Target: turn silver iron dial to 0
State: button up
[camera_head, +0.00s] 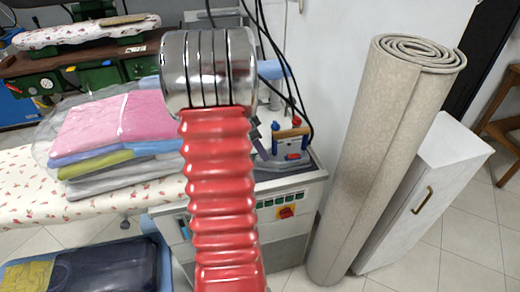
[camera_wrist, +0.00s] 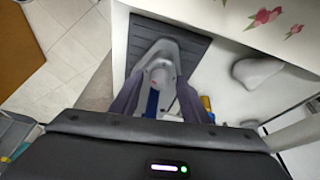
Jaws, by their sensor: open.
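The silver iron (camera_wrist: 160,53) stands on a dark ribbed rest in the wrist view, with a small reddish spot that may be its dial and a blue part below it. In the head view an iron with a wooden handle (camera_head: 292,133), blue body and red parts shows on the machine top, partly behind my arm. My gripper (camera_wrist: 159,76) is open and empty, its two dark fingers on either side of the iron's near part. I cannot tell whether they touch it. The dial's setting is too small to read.
A rolled beige carpet (camera_head: 375,160) and a white cabinet (camera_head: 425,195) stand at right. Folded clothes (camera_head: 115,130) lie on the floral ironing board (camera_head: 25,190) at left. Black cables hang behind the iron. A grey rounded object (camera_wrist: 257,71) lies right of the rest.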

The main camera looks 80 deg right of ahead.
jog(key=shift+f, duration=0.15)
jog(key=shift+c, duration=0.3)
jog(key=c, duration=1)
jog(key=shift+n, duration=0.4)
jog(key=n, duration=0.1)
jog(key=n+t+h, duration=0.1)
jog(key=n, duration=0.2)
jog(key=shift+s+a+n+t+h, duration=0.25)
jog(key=shift+n+t+h, duration=0.05)
jog(key=shift+n, duration=0.1)
jog(key=shift+s+n+t+h, duration=0.15)
jog(key=shift+n+t, duration=0.3)
jog(key=shift+n, duration=0.7)
jog(key=shift+s+n+t+h, duration=0.15)
jog(key=shift+n+t, duration=0.3)
jog(key=shift+n, duration=1.1)
jog(key=o, duration=1.1)
jog(key=shift+c, duration=0.2)
